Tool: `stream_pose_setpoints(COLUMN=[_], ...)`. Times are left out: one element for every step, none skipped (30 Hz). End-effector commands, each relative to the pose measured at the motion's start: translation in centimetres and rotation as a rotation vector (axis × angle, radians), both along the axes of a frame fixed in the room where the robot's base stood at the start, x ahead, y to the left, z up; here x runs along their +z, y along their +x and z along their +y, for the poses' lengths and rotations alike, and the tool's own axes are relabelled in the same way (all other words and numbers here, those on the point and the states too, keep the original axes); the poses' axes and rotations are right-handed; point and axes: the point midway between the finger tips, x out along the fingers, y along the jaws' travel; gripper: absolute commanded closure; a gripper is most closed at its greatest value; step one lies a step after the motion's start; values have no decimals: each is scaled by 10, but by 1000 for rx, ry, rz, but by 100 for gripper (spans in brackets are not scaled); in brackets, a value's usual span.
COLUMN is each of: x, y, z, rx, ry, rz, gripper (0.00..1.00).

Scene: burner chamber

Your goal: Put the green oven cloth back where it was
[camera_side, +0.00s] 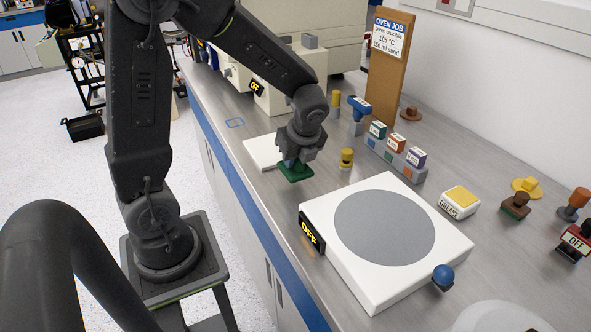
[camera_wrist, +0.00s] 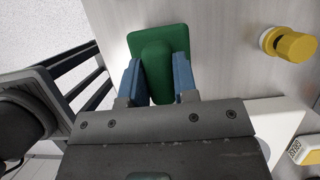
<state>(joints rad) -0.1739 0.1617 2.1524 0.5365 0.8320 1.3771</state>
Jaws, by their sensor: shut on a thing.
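The green oven cloth (camera_side: 296,173) is a flat green square with a raised middle grip. In the side view it hangs below my gripper (camera_side: 291,159), near the right edge of a flat white slab. In the wrist view the cloth (camera_wrist: 176,38) shows between the two blue fingers of my gripper (camera_wrist: 157,68), which are shut on its raised grip. It appears to be held over the counter, but I cannot tell the exact gap.
The white slab (camera_side: 254,151) lies beside the cloth. A hotplate (camera_side: 335,270) reading OFF stands in front. The counter around the blue outline is clear.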

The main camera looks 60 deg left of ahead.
Motion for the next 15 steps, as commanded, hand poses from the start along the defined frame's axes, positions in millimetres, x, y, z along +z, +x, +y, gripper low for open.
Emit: stream_pose_setpoints(x=[-4,-7,-13,-18,-23,-29,-32,-35,-38,-39,-40,-40,-40,-40,-40], y=[0,0,0,0,0,0,0,0,0,0,0,1,1,1,1], z=[-1,-1,-1,-1,-1,0,0,0,0,0,0,0,0,0,0], rx=[0,-1,-1,0,-1,-1,-1,-1,0,-1,0,0,0,0,0], ry=[0,1,0,0,-1,0,0,0,0,0,0,0,0,0,0], rz=[2,3,5,5,5,5,4,3,2,1,0,-1,-1,-1,-1], gripper=[95,95,95,95,95,95,95,95,95,95,95,95,95,95,95])
